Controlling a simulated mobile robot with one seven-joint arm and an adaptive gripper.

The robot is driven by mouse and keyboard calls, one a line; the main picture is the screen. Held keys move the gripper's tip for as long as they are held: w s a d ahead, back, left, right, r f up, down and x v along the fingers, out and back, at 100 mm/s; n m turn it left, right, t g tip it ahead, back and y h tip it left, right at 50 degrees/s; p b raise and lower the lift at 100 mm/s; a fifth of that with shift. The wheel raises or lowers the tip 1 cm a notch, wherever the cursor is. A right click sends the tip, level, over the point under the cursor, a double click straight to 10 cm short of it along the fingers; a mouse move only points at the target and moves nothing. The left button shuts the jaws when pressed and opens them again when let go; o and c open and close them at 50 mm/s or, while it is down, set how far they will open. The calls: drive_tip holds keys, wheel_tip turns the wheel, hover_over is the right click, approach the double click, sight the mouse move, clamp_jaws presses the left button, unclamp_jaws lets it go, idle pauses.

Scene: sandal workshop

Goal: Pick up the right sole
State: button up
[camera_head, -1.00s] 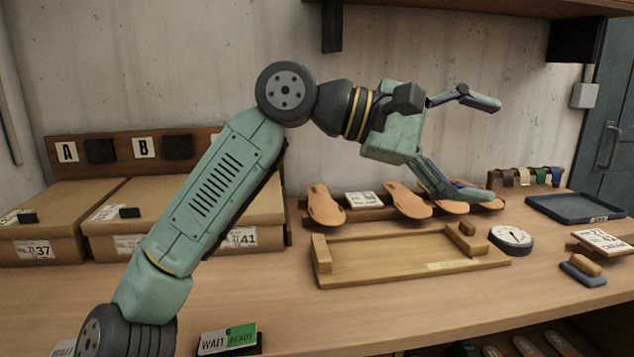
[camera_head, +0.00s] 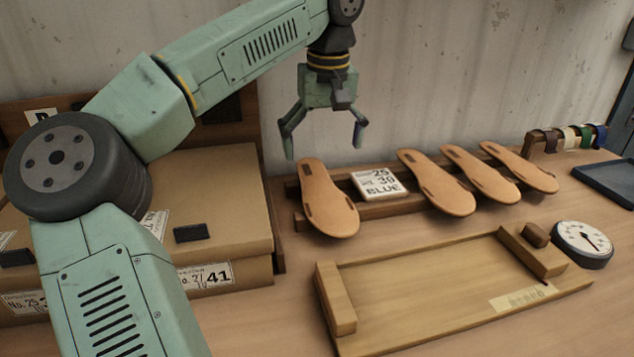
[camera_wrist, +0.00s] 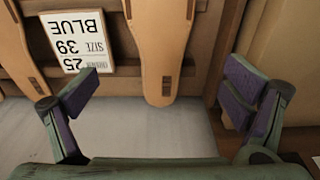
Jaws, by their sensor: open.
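Several tan soles lean on a low wooden rack. One sole (camera_head: 328,198) is left of a white card reading "BLUE" (camera_head: 377,183). Three more, a sole (camera_head: 436,182), another sole (camera_head: 480,175) and the farthest sole (camera_head: 519,167), are to the card's right. My gripper (camera_head: 324,150) is open and empty, pointing down just above the upper end of the sole left of the card. In the wrist view that sole (camera_wrist: 163,40) lies between the spread fingers, apart from both, its end above a grey surface. The card (camera_wrist: 78,42) is beside the left finger.
A wooden tray-like fixture (camera_head: 430,287) lies in front of the rack, with a round dial (camera_head: 582,243) at its right. Cardboard boxes (camera_head: 215,205) stand close on the left. Coloured straps (camera_head: 570,138) and a dark tray (camera_head: 608,180) are at the right. The wall is close behind.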

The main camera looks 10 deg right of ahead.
sight(321, 190)
drive_tip(key=f, duration=0.3)
drive_tip(key=f+p, duration=0.1)
drive_tip(key=f, duration=0.4)
drive_tip(key=shift+w+f+p, duration=0.3)
drive_tip(key=shift+w+p, duration=0.05)
drive_tip(key=shift+c, duration=0.5)
drive_tip(key=c, duration=1.3)
drive_tip(key=shift+r, duration=0.1)
